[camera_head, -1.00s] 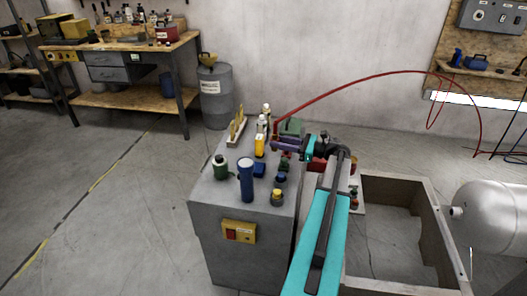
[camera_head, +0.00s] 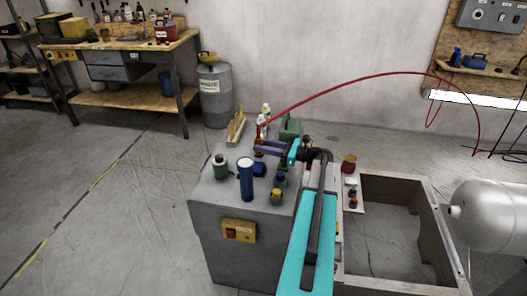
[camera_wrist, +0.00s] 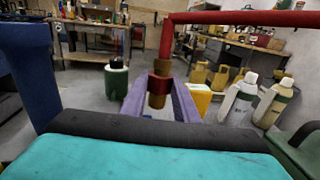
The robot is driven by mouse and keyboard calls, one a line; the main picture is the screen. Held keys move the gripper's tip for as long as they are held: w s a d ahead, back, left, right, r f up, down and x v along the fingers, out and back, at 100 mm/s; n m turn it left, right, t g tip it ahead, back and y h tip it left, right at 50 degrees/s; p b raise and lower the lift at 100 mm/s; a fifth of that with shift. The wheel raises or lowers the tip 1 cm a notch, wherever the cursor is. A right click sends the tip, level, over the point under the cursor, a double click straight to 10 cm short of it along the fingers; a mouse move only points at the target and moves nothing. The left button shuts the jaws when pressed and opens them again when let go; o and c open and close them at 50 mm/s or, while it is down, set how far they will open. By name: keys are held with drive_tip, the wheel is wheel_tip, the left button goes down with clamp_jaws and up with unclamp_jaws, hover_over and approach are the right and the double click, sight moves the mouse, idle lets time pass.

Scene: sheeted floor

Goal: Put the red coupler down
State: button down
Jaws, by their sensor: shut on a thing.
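The red coupler (camera_wrist: 159,84) has a red band and brass-coloured ends. It hangs upright at the end of a red hose (camera_wrist: 240,18). My gripper (camera_wrist: 160,100), with purple fingers, is shut on it, one finger on each side. In the head view my gripper (camera_head: 264,148) is over the grey cabinet top (camera_head: 211,188), among the bottles, with the hose (camera_head: 330,90) rising from it to the right. The coupler's lower end is partly hidden, and I cannot tell its height above the top.
A blue cylinder (camera_head: 246,180) and a green bottle (camera_head: 220,167) stand on the cabinet near the gripper. White bottles (camera_wrist: 238,98) and a yellow container (camera_wrist: 202,97) stand beyond it. The cabinet's front left is clear. An open wooden frame (camera_head: 437,225) lies to the right.

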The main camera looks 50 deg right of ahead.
drive_tip(key=shift+d+f, duration=0.1)
drive_tip(key=shift+f, duration=1.25)
drive_tip(key=shift+f, duration=0.65)
drive_tip(key=c, duration=1.4)
unclamp_jaws()
drive_tip(key=shift+s+f, duration=0.1)
drive_tip(key=shift+f, duration=0.05)
drive_tip(key=shift+r, duration=0.5)
drive_tip(key=v, duration=0.4)
drive_tip(key=b+v, duration=0.1)
drive_tip(key=v, duration=0.7)
drive_tip(key=shift+r, duration=0.3)
